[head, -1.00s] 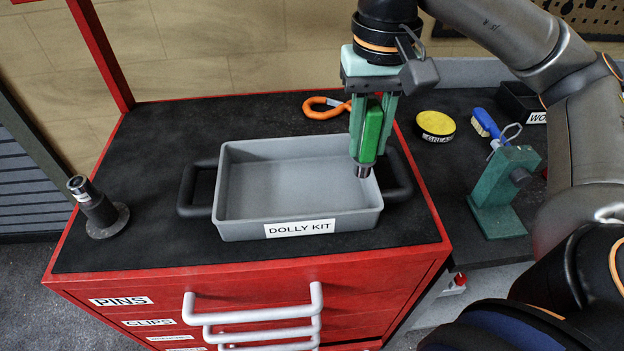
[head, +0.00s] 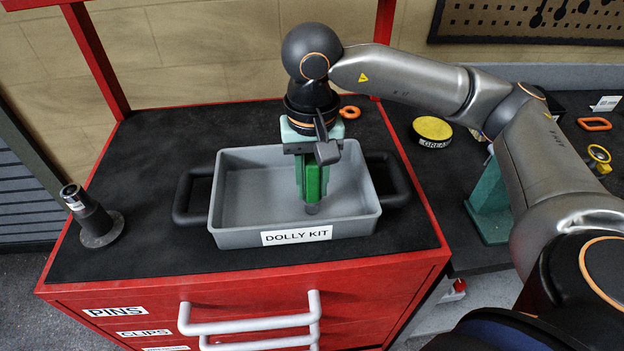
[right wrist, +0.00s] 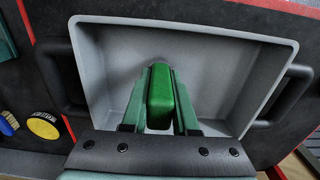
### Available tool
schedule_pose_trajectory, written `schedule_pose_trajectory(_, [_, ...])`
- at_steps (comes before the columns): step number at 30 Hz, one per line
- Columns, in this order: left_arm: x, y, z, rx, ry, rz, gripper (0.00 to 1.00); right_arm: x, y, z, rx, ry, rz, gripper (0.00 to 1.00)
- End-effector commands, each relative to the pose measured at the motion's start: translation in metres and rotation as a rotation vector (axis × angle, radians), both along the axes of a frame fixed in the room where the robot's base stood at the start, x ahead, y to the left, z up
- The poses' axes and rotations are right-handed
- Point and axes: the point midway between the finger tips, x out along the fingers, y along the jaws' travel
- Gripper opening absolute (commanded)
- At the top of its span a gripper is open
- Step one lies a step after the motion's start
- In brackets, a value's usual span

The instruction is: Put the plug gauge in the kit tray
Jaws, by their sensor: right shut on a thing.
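The plug gauge (head: 314,184) has a green handle and a dark round tip that points down. My right gripper (head: 311,192) is shut on the green handle. It holds the gauge upright inside the grey kit tray (head: 353,226), labelled DOLLY KIT, right of the tray's middle. I cannot tell whether the tip touches the tray floor. In the right wrist view the green handle (right wrist: 160,98) sits between the fingers, over the otherwise empty tray (right wrist: 205,38). My left gripper is not in view.
The tray stands on a red cabinet's black top (head: 150,245). A dark flanged post (head: 90,215) stands at left. An orange hook (head: 349,112) lies behind the tray. At right are a yellow GREASE tin (head: 432,130) and a green stand (head: 487,215), partly behind my arm.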

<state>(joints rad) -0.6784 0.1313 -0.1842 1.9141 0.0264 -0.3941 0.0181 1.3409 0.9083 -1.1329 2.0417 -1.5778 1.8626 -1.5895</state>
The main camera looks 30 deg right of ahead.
Motion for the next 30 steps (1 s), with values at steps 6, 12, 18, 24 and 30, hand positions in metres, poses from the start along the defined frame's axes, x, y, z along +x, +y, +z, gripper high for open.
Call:
schedule_pose_trajectory(6, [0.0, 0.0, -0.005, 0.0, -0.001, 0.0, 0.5, 0.0, 0.0, -0.003, 0.0, -0.001, 0.001, 0.0])
schedule_pose_trajectory(12, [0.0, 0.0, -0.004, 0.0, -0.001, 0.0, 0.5, 0.0, 0.0, -0.003, 0.0, 0.0, 0.001, 0.45])
schedule_pose_trajectory(18, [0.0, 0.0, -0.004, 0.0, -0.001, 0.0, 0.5, 0.0, 0.0, -0.002, 0.0, 0.0, 0.001, 0.57])
schedule_pose_trajectory(24, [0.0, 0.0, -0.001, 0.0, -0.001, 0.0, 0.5, 0.0, 0.0, 0.0, 0.0, 0.0, 0.001, 0.57])
schedule_pose_trajectory(30, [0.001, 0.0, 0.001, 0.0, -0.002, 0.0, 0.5, 0.001, 0.001, 0.023, 0.002, -0.005, 0.002, 0.57])
